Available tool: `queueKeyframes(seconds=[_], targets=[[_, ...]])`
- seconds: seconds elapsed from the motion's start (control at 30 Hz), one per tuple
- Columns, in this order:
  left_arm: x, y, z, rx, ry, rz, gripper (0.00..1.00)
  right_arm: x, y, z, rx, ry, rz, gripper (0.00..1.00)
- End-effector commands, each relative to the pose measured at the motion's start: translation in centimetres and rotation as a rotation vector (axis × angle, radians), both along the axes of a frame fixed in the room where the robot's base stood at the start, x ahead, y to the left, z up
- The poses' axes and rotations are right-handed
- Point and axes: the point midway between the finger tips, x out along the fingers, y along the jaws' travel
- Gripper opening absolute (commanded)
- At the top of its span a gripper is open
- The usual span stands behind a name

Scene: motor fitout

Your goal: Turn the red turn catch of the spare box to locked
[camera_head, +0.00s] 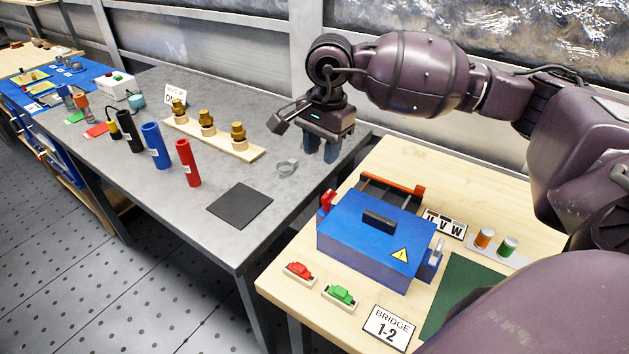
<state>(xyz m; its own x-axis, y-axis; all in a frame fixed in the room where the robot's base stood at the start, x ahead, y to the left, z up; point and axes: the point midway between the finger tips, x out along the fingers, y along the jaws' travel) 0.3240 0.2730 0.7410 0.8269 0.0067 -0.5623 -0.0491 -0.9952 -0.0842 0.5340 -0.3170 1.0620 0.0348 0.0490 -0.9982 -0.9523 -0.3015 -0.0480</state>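A blue box (365,242) with a dark handle and a yellow warning sign stands on the wooden table; its lid looks closed. I take it for the spare box, though no such label is readable. A small red part (327,201) at its left end looks like the red turn catch; its exact turn position is too small to tell. My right gripper (320,152) points down above and behind that red part, apart from it. Its two fingers show a gap with nothing between them. My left gripper is not in view.
A grey bench (225,160) at left holds coloured cylinders and brass parts.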

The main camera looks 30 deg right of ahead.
Motion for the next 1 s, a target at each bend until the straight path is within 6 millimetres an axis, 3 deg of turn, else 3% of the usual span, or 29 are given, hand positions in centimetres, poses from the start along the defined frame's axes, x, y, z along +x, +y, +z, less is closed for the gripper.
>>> queueKeyframes(seconds=[0.27,0.8,1.0], targets=[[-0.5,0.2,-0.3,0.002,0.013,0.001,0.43,-0.7,-0.8,-0.6,-0.052,0.039,0.089,0.37],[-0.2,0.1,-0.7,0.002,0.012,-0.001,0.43,-0.7,-0.7,-8.9,-0.049,0.04,0.086,0.37],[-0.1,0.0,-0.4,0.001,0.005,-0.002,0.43,-0.7,-0.8,-10.5,-0.05,0.038,0.085,0.37]])
